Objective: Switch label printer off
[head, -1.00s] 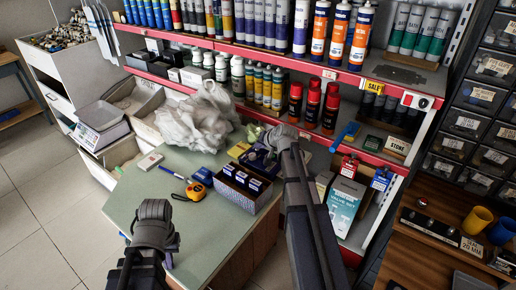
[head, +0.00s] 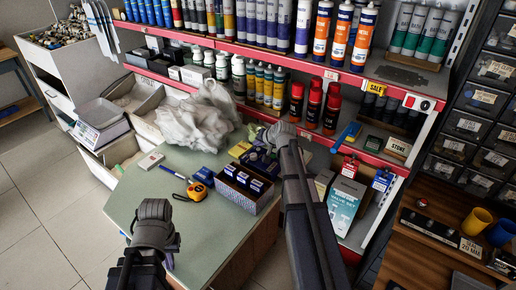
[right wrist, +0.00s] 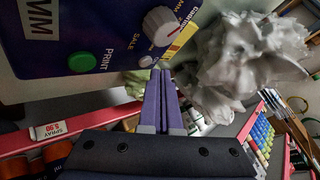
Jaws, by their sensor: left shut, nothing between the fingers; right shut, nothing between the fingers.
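The label printer (right wrist: 105,30) fills the top left of the right wrist view as a dark blue panel. It has a green PRINT button (right wrist: 82,61), a large white knob (right wrist: 165,25) and a small pale round part (right wrist: 146,61). In the head view the dark blue printer (head: 256,162) stands on the green counter, partly hidden by my right arm. My right gripper (right wrist: 160,74) is shut and empty, its tips close to the small pale part and below the large knob. I cannot tell whether they touch. My left gripper (head: 168,264) is shut and empty near the counter's front left edge.
A box of dark blue packs (head: 243,188) stands just in front of the printer. A crumpled white bag (head: 195,118) lies behind it to the left. A tape measure (head: 197,191) lies on the counter (head: 165,183). Shelves of bottles and tubes rise behind.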

